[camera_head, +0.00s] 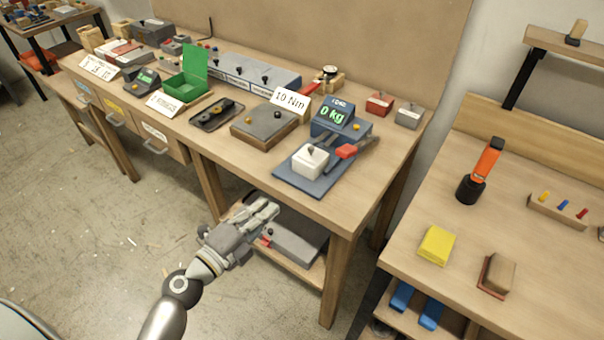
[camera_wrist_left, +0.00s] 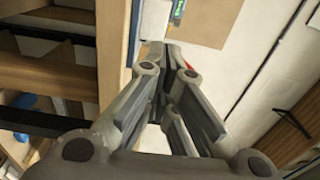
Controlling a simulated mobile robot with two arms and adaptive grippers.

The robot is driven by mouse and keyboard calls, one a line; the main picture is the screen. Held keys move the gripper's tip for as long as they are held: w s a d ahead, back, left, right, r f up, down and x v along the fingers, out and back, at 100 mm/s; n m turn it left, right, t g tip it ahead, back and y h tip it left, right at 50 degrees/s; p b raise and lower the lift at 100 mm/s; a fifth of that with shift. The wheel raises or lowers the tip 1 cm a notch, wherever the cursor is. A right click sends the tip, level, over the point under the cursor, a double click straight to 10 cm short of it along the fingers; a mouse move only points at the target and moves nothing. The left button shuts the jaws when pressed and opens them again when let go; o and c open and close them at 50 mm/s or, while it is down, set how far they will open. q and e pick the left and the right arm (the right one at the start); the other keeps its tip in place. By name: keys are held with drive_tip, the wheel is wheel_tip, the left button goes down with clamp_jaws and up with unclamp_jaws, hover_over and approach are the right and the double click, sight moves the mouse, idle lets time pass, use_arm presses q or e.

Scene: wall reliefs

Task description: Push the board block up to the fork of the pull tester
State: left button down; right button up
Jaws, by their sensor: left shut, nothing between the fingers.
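The white board block (camera_head: 310,161) sits on the front left part of the blue base plate (camera_head: 318,188) of the pull tester, with a dark fitting on its top. Behind it stands the tester's housing with a green "0 kg" display (camera_head: 333,114). The dark fork with a red part (camera_head: 346,152) lies to the right of the block, with a small gap that is hard to judge. My left gripper (camera_head: 270,208) is shut and empty, in front of the bench edge, below and left of the block, apart from it. Its closed fingers fill the middle of the left wrist view (camera_wrist_left: 170,52). My right gripper is out of view.
A grey-topped wooden block (camera_head: 266,124) and a "10 Nm" sign (camera_head: 291,101) stand left of the tester. Red (camera_head: 379,103) and grey (camera_head: 408,116) boxes stand behind right. A lower shelf (camera_head: 290,262) lies under the bench. A second table (camera_head: 400,250) stands right.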

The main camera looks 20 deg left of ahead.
use_arm(q)
drive_tip(key=p, duration=0.1)
approach(307, 168)
drive_tip(key=x, duration=0.6)
drive_tip(key=shift+w+d, duration=0.15)
drive_tip(key=shift+w, duration=0.2)
drive_tip(key=shift+w+d, duration=0.1)
drive_tip(key=shift+w, duration=0.1)
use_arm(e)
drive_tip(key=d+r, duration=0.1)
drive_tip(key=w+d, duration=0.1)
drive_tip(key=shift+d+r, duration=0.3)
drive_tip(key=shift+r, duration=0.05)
use_arm(q)
drive_tip(key=shift+w, duration=0.15)
drive_tip(key=shift+p+x, duration=0.55)
drive_tip(key=shift+x, duration=1.3)
drive_tip(key=shift+f, duration=0.1)
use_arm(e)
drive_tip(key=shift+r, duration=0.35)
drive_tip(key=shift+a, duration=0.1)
